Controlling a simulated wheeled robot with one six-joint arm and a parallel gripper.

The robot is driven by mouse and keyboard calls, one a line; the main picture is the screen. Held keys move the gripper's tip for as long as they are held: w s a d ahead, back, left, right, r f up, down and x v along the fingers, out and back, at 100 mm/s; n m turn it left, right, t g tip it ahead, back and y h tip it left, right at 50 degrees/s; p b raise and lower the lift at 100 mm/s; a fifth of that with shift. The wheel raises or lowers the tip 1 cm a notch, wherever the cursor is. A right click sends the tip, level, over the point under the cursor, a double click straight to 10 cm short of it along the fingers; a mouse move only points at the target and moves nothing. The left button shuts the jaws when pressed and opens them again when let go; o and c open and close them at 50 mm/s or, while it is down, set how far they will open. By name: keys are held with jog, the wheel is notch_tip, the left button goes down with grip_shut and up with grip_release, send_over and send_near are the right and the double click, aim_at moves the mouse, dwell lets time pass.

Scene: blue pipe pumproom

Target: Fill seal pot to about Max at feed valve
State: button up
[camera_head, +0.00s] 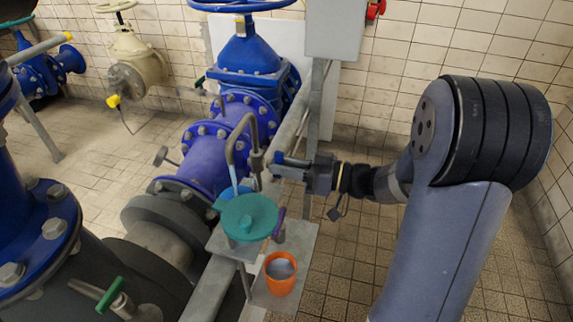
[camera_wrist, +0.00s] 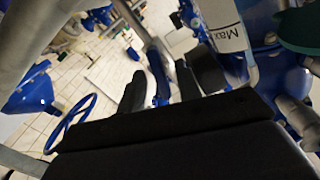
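The seal pot stands on a small grey shelf, its teal lid (camera_head: 249,217) seen from above. In the wrist view, a pale strip marked "Max" (camera_wrist: 226,32) shows at the top right, and I cannot read a water level there. A grey gooseneck spout (camera_head: 233,140) pours a pale blue water stream (camera_head: 234,178) into a blue funnel (camera_head: 227,196) beside the lid. My gripper (camera_head: 283,165) is at the feed valve (camera_head: 256,163), around or beside its blue lever (camera_head: 293,161). Its dark fingers (camera_wrist: 170,82) look apart. I cannot tell if they touch the lever.
An orange bucket (camera_head: 281,274) with grey contents stands below the pot, near a purple handle (camera_head: 279,221). Large blue pipework (camera_head: 206,158) lies behind and left. A grey cabinet (camera_head: 334,28) hangs at the back. Tiled floor (camera_head: 335,255) is free to the right of the bucket.

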grip_shut()
jog(key=shift+m+b, duration=0.3)
jog(key=shift+b, duration=0.05)
jog(key=shift+m+b, duration=0.95)
jog(key=shift+m, duration=5.55)
